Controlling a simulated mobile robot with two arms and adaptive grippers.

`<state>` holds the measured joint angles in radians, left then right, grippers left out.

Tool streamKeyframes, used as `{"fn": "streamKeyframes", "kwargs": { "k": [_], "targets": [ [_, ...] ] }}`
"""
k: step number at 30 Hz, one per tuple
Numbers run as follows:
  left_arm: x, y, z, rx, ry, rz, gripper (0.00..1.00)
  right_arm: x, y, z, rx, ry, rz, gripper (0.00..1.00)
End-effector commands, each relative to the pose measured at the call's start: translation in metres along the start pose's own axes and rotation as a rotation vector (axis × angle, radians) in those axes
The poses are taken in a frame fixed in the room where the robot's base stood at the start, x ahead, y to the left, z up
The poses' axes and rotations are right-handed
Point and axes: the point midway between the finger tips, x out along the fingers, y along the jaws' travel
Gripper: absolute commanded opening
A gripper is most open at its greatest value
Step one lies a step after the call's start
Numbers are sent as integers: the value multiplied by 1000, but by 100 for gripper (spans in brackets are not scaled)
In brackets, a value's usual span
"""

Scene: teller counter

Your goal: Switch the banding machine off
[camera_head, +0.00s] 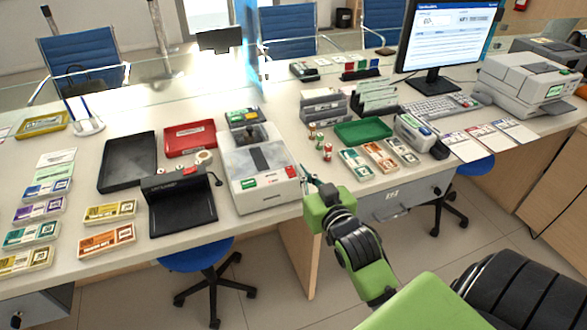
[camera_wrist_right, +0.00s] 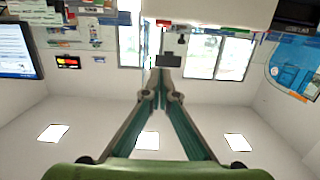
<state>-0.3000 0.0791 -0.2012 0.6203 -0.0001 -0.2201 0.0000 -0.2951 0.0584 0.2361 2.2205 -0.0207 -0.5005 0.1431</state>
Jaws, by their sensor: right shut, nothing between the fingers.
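The banding machine appears to be the white box-shaped device (camera_head: 262,196) at the middle of the counter, with a grey top, a green patch and a red switch (camera_head: 291,171) at its front right corner. My right gripper (camera_head: 307,174) is just right of that corner, its fingers shut and empty. Whether the fingertips touch the switch cannot be told. The right wrist view shows the shut fingers (camera_wrist_right: 160,80) reaching toward a pale surface at the top; the switch is not discernible there. My left gripper is not in view.
A black device (camera_head: 181,212) stands left of the machine, with black (camera_head: 128,180) and red (camera_head: 190,143) trays behind. Small rolls (camera_head: 327,152) and banknote packs (camera_head: 355,164) lie close to the right of my gripper. A drawer front (camera_head: 400,196) is below the counter edge.

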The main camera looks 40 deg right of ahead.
Motion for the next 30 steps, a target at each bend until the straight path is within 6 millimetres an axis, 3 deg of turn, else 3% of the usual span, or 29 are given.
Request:
{"fn": "streamKeyframes", "kwargs": {
  "k": [9,12,18,30],
  "targets": [
    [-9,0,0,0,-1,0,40,68,0,-1,-1,0,1,0],
    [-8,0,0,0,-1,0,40,69,0,21,0,-5,1,0],
    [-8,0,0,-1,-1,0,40,73,0,36,1,-1,1,0],
    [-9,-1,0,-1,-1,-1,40,73,0,39,0,-1,0,0]
  ]
}}
